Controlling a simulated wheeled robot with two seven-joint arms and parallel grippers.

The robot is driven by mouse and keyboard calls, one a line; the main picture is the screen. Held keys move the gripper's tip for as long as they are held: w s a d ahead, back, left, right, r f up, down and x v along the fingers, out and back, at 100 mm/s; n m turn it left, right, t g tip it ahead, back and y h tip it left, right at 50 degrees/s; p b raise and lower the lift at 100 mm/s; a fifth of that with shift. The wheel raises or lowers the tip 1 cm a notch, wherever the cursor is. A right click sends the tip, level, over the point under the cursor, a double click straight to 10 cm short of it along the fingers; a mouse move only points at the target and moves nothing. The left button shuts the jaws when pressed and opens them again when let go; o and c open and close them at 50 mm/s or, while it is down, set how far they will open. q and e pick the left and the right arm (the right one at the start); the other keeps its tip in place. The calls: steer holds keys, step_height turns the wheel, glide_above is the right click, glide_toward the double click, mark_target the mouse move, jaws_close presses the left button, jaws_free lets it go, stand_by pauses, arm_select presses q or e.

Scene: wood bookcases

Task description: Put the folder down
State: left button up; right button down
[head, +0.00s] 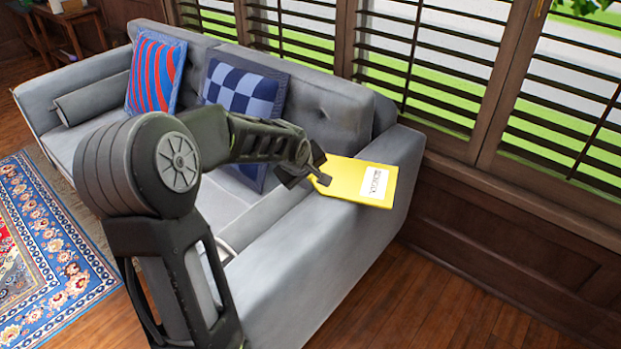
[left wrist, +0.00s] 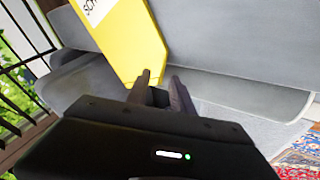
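The yellow folder (head: 345,184), with a white printed label, lies on the top of the grey sofa's near armrest (head: 400,150). It also shows in the left wrist view (left wrist: 125,40), its narrow corner close to one fingertip. My left gripper (head: 305,178) is at the folder's left end. In the left wrist view its two fingers (left wrist: 162,85) stand apart with a gap between them. One finger overlaps the folder's corner in the picture; I cannot tell whether it touches. My right gripper is not in view.
A red-and-blue striped cushion (head: 155,72) and a blue checked cushion (head: 240,90) lean on the sofa back. Windows with dark blinds (head: 430,60) stand behind the sofa. A patterned rug (head: 45,250) lies at the left. Wood floor (head: 430,300) is clear at the right.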

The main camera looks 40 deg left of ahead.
arm_select(q)
steer(key=p+v, duration=0.1)
steer(key=v, duration=0.9)
steer(key=shift+s+r+p, duration=0.15)
steer(key=shift+r+p, duration=0.1)
steer(key=shift+p, duration=0.05)
steer(key=shift+d, duration=0.1)
